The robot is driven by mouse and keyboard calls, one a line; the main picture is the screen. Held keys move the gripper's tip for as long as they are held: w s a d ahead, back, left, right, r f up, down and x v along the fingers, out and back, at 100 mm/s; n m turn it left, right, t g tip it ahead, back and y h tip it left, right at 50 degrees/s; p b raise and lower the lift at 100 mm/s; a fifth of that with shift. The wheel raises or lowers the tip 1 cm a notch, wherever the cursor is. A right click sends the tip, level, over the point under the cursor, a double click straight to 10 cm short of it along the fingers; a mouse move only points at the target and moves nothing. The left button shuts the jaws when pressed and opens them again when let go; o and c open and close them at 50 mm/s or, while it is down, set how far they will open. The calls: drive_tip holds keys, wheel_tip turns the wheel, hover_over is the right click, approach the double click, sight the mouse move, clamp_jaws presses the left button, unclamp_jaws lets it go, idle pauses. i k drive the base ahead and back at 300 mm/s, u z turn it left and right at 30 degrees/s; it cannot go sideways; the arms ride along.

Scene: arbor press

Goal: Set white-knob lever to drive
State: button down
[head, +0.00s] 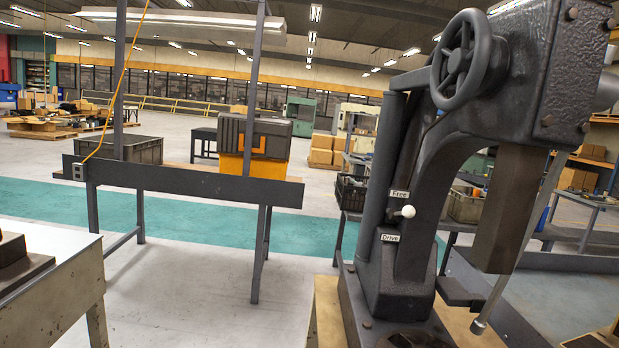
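The white-knob lever (405,212) is on the left side of the dark arbor press (455,140), at the right of the head view. Its round white knob sits between two labels, "Free" (399,194) above and "Drive" (390,238) below. The knob is a little nearer the "Free" label. The lever's short arm is mostly hidden behind the knob. My gripper does not show in this view, so its state cannot be seen.
A handwheel (462,60) juts out high on the press. A long bar (520,245) hangs at its right. A workbench (55,285) stands at the lower left, a grey frame (190,182) behind. Open floor (200,290) lies between bench and press.

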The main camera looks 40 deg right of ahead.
sight(408, 211)
drive_tip(key=i, duration=1)
drive_tip(key=z, duration=0.75)
drive_tip(key=i, duration=0.4)
drive_tip(key=z, duration=0.4)
